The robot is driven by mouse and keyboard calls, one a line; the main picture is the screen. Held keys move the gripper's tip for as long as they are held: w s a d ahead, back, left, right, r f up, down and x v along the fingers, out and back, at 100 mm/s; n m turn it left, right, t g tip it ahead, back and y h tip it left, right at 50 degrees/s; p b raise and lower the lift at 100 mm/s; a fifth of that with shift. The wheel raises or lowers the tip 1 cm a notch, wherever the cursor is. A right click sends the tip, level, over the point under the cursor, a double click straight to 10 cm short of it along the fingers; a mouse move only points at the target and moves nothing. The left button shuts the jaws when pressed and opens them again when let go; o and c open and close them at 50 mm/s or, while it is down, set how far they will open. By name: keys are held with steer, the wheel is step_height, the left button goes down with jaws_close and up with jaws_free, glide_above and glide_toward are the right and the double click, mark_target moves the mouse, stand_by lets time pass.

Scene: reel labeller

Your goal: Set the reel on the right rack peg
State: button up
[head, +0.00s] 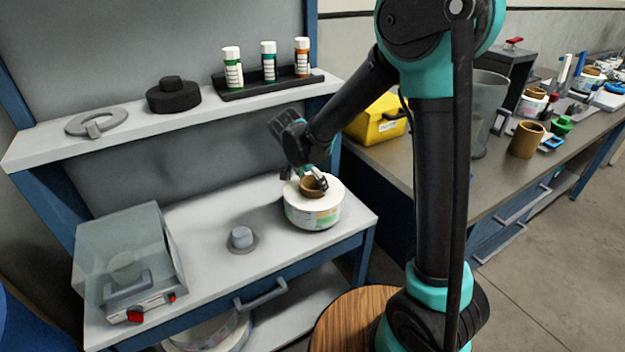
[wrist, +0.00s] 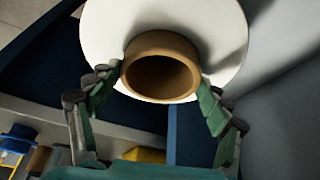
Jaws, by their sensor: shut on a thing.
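The reel (head: 312,217) is a white roll with a printed coloured label and a brown core (head: 312,190). It is at the right end of the grey bench; I cannot tell if it touches the top. My gripper (head: 311,179) is shut on the reel at its core. In the wrist view, the reel (wrist: 210,25) is at the top, with my gripper's fingers (wrist: 160,75) on either side of the core (wrist: 160,45). The bore is dark and shows no peg. A grey peg (head: 241,237) on a round base stands bare, left of the reel.
A clear-covered box (head: 130,255) with a red switch stands at the bench's left. The shelf (head: 215,107) above holds a grey ring, a black disc and a tray of bottles. Another reel (head: 208,332) lies below. A cluttered brown table (head: 450,150) is at the right.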

steer(key=shift+f, duration=0.55)
steer(key=o, duration=1.9)
steer(key=v, duration=1.2)
